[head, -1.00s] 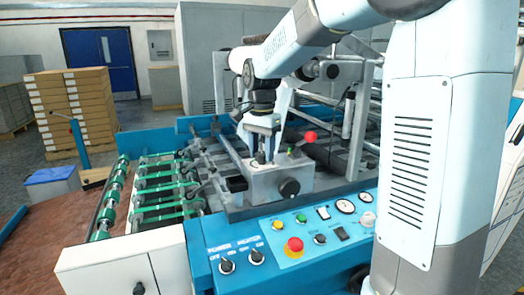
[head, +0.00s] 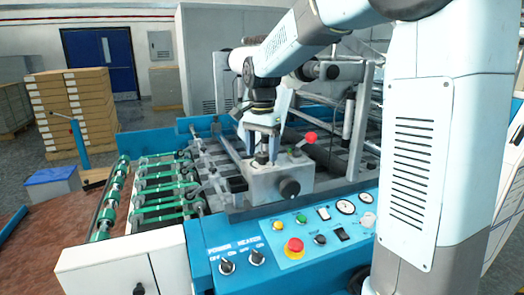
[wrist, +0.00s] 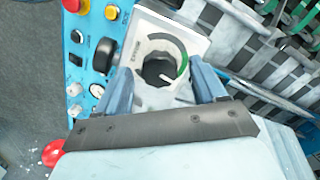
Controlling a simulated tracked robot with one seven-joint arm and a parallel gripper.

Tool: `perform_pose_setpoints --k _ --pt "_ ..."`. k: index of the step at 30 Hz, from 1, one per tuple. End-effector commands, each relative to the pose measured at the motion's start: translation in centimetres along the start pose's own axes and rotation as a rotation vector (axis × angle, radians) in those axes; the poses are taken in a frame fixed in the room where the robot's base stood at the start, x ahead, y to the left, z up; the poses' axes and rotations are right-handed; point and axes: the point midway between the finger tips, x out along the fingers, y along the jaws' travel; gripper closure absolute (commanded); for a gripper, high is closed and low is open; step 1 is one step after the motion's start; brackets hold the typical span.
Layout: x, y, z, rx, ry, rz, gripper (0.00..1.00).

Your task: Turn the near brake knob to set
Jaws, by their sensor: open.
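The near brake knob (wrist: 159,69) is a round black knob on top of a grey box (head: 264,184). In the wrist view a grey and green arc curves around its top and right side. A white mark at the knob's lower right points near the green arc's lower end. The lettering beside it is too small to read. My gripper (wrist: 164,88) points down over the knob, its jaws open with one finger on each side. I cannot tell whether they touch it. In the head view my gripper (head: 263,155) mostly hides the knob.
A black side knob (head: 289,187) sticks out from the box's front. A red-balled lever (head: 310,138) rises at its right. The blue control panel (head: 280,262) with a red button (head: 294,246) lies in front. Green-belted rollers (head: 160,190) are to the left.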

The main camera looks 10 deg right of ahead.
Motion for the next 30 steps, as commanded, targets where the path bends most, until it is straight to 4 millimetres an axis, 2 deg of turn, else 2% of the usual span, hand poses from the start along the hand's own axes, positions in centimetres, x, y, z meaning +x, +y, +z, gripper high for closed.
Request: perform_pose_setpoints --k 5,18,24,30 --pt "-2.5 0.0 0.0 0.000 0.002 -0.004 0.30" --pt "-10.8 -0.1 -0.1 0.000 0.002 -0.003 0.30" --pt "-12.8 -0.1 -0.1 0.000 0.001 -0.002 0.30" --pt "-13.3 0.0 -0.1 0.000 0.001 -0.001 0.30"
